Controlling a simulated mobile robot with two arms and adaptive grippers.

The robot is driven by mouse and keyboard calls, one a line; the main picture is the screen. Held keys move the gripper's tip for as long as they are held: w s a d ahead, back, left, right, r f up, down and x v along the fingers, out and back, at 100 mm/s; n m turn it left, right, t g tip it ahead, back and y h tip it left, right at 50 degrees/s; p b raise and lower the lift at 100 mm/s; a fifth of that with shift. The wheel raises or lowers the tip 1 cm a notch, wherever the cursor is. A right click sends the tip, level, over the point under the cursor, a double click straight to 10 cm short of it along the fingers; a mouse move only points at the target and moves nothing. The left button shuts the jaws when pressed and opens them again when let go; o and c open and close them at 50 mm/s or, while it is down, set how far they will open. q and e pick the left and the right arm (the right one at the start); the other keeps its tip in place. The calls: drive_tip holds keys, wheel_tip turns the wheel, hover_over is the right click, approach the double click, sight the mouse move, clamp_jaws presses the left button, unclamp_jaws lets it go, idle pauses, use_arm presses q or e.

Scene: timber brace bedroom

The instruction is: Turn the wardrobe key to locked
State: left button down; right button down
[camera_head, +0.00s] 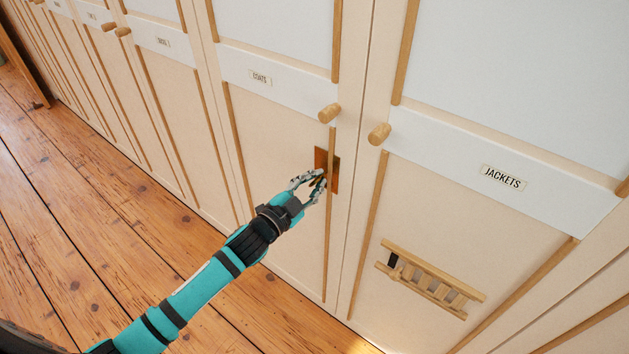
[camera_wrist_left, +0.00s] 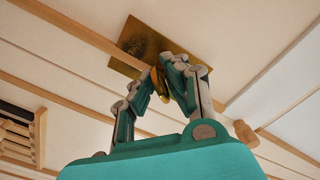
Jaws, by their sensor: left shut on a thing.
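The brown metal lock plate (camera_head: 321,157) is on the lower panel of the wardrobe door labelled COATS (camera_head: 261,77), near its right edge. My left gripper (camera_head: 317,180) reaches it from the lower left, fingertips right in front of the plate. In the left wrist view, the brass plate (camera_wrist_left: 145,42) is behind the fingers. The left gripper (camera_wrist_left: 162,76) is shut on a small brass key (camera_wrist_left: 160,84), mostly hidden between the fingertips. The key's turn angle cannot be told. My right gripper is in neither view.
Round wooden knobs stick out above the plate on the COATS door (camera_head: 329,113) and the JACKETS door (camera_head: 379,133). A small wooden slatted rack (camera_head: 430,281) is on the JACKETS door. Plank floor (camera_head: 80,240) lies clear at left.

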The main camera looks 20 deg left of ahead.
use_arm(q)
drive_tip(key=shift+m+p, duration=0.3)
drive_tip(key=shift+m, duration=2.1)
drive_tip(key=shift+w+a+r+m, duration=0.1)
drive_tip(key=shift+r+m, duration=0.05)
drive_tip(key=shift+m, duration=2.35)
idle(2.3)
drive_tip(key=c, duration=1.5)
unclamp_jaws()
drive_tip(key=shift+o, duration=0.2)
